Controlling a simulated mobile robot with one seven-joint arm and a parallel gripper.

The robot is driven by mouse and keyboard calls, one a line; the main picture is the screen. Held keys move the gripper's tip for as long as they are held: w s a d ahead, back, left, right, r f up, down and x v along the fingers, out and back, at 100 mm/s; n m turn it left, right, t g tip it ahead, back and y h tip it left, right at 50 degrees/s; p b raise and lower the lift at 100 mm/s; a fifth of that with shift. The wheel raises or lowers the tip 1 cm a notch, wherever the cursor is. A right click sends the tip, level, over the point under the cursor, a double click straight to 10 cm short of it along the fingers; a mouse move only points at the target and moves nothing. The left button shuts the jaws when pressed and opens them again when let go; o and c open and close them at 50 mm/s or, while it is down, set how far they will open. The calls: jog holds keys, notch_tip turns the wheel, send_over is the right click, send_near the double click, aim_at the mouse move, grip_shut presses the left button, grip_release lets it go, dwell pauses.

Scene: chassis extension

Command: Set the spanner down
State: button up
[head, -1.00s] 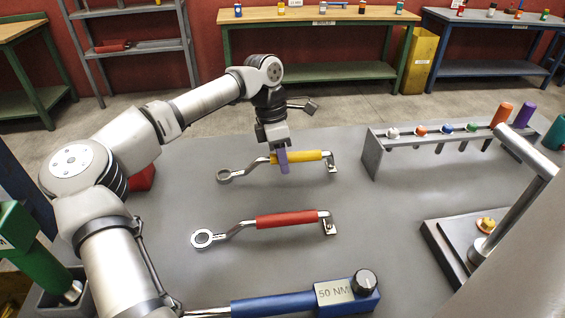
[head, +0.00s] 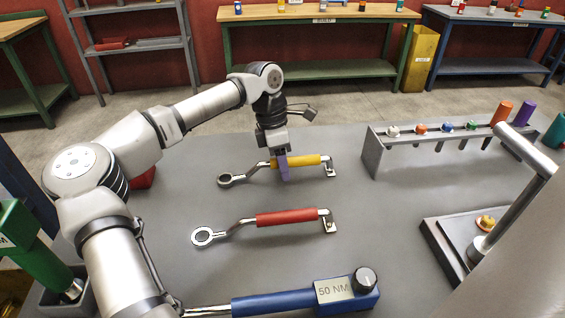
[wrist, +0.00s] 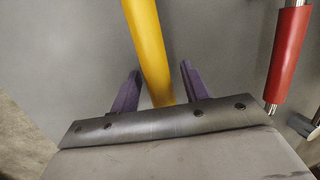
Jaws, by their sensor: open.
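The spanner with the yellow handle (head: 308,160) lies on the grey bench top, its ring end to the left and a bent end to the right. My gripper (head: 284,170) is over the handle's left part, with its purple fingers pointing down. In the wrist view the yellow handle (wrist: 147,45) runs between the two fingers of my gripper (wrist: 160,67). There is a gap on both sides, so the gripper is open around the handle and not clamped on it. The underside of the handle is hidden.
A red-handled spanner (head: 285,218) lies nearer on the bench. A blue torque wrench (head: 275,304) marked 50 NM is at the front. A grey rack (head: 372,155) with coloured pieces stands at the right, beyond a metal post fixture (head: 515,190). Bench between spanner and rack is clear.

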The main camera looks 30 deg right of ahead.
jog(key=b+v, duration=0.1)
jog(key=v, duration=1.1)
jog(key=shift+b, duration=0.35)
